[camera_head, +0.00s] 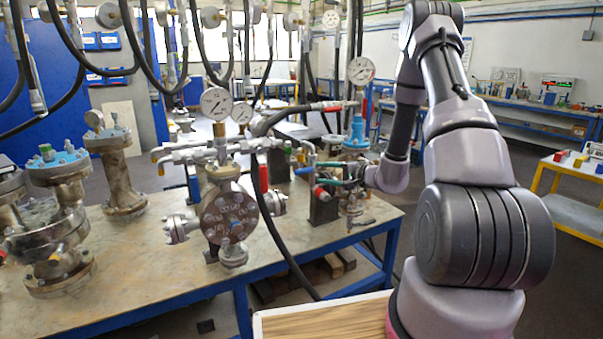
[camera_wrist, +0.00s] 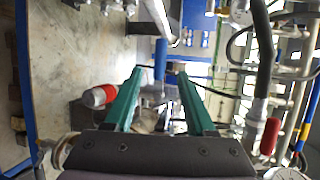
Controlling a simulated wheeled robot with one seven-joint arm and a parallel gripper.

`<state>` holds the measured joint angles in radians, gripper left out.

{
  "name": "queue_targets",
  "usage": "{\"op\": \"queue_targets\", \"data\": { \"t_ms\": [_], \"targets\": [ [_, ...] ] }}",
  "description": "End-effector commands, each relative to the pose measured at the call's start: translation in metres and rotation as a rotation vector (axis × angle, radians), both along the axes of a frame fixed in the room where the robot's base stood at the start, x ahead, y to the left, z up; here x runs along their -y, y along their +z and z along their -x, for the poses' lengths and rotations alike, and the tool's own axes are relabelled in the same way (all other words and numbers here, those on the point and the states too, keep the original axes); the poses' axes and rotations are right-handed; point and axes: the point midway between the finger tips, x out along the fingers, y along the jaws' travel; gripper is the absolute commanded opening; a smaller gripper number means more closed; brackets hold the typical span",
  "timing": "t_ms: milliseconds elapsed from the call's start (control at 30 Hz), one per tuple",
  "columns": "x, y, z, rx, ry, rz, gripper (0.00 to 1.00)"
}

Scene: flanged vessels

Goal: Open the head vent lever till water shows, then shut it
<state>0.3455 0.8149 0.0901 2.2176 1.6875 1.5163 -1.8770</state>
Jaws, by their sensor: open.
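My gripper (camera_head: 320,173) is at the right-hand vessel on the table, its green fingers pointing left in the head view. In the wrist view my gripper (camera_wrist: 160,72) is open, with a gap between its fingertips. A blue lever or handle (camera_wrist: 161,52) shows in line with that gap, seemingly beyond the tips; contact cannot be told. A red-ended handle (camera_wrist: 98,96) lies just left of the left finger. Which of these is the head vent lever is unclear. The vessel's lower fittings (camera_head: 352,208) are partly hidden by my arm. No water is visible.
A flanged vessel with a round plate (camera_head: 228,215) and gauge (camera_head: 215,103) stands mid-table, with red (camera_head: 263,178) and blue (camera_head: 194,188) handles. A black hose (camera_head: 278,240) hangs over the front. Rusty flanged vessels (camera_head: 62,200) stand left. Bare tabletop (camera_head: 150,265) is free in front.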

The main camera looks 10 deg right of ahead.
Motion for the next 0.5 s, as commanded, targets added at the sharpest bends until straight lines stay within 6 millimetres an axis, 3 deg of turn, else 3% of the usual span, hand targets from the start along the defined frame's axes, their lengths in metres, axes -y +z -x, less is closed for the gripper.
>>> {"op": "queue_targets", "data": {
  "t_ms": [300,500],
  "targets": [
    [-0.041,-0.011,-0.044,0.001,0.006,0.0,0.56],
    [-0.055,-0.015,-0.061,-0.001,0.004,0.0,0.56]
  ]
}}
